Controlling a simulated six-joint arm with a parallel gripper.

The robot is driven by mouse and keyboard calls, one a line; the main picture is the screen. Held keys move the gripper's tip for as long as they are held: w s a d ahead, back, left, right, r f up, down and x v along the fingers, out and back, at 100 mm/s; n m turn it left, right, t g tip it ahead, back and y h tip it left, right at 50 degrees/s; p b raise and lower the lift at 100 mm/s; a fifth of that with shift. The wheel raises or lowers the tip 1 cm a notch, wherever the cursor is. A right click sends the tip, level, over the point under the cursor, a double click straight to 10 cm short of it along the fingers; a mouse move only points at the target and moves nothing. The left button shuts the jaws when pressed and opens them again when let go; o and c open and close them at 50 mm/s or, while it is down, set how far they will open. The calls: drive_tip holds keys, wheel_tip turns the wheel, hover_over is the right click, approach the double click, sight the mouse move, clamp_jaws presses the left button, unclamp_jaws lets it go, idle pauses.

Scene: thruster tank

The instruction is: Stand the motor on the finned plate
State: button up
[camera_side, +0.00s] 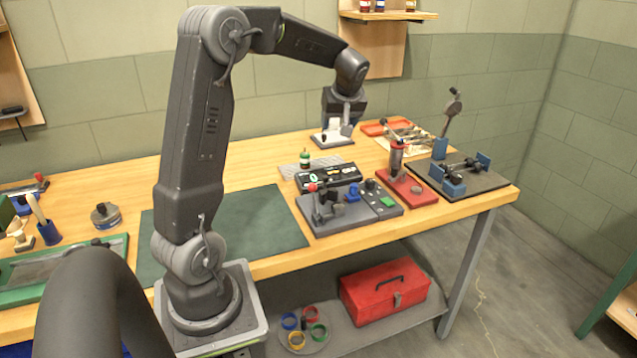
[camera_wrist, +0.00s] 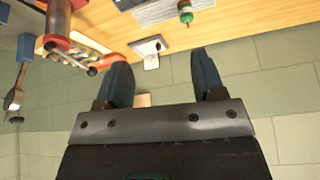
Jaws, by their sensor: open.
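A small green and pale cylinder, which looks like the motor (camera_side: 305,159), stands upright at the grey ridged plate (camera_side: 291,168), behind the black button panel. In the wrist view the motor (camera_wrist: 186,12) is at the top edge, by the finned plate (camera_wrist: 158,11). It appears to stand on the plate, but I cannot tell whether it sits fully on it. My gripper (camera_side: 340,118) is raised at the back of the table, right of and apart from the motor. In the wrist view its two fingers (camera_wrist: 160,58) are wide apart with nothing held between them.
A pale device on a small base (camera_side: 333,138) stands below my gripper. The button panel (camera_side: 329,174), a grey fixture (camera_side: 325,210), a red stand (camera_side: 409,190) and a dark clamp board (camera_side: 476,183) crowd the right side. The green mat (camera_side: 262,222) is mostly clear.

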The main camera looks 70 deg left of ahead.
drive_tip(key=s+d+r+m+t+h, duration=0.1)
drive_tip(key=s+d+r+m, duration=0.15)
drive_tip(key=d, duration=0.65)
drive_tip(key=s+d+r+m+t+h, duration=0.1)
drive_tip(key=s+d+r+m+t, duration=0.2)
drive_tip(key=d, duration=0.5)
drive_tip(key=s+d+f+m+h, duration=0.2)
drive_tip(key=s+d+m, duration=0.3)
drive_tip(key=s+d, duration=0.1)
drive_tip(key=s+d+f+m+h, duration=0.1)
drive_tip(key=s+d+m, duration=0.4)
drive_tip(key=d, duration=0.4)
drive_tip(key=shift+s+d+f+t+h, duration=0.2)
drive_tip(key=shift+s+f+t+h, duration=0.2)
drive_tip(key=shift+s, duration=0.5)
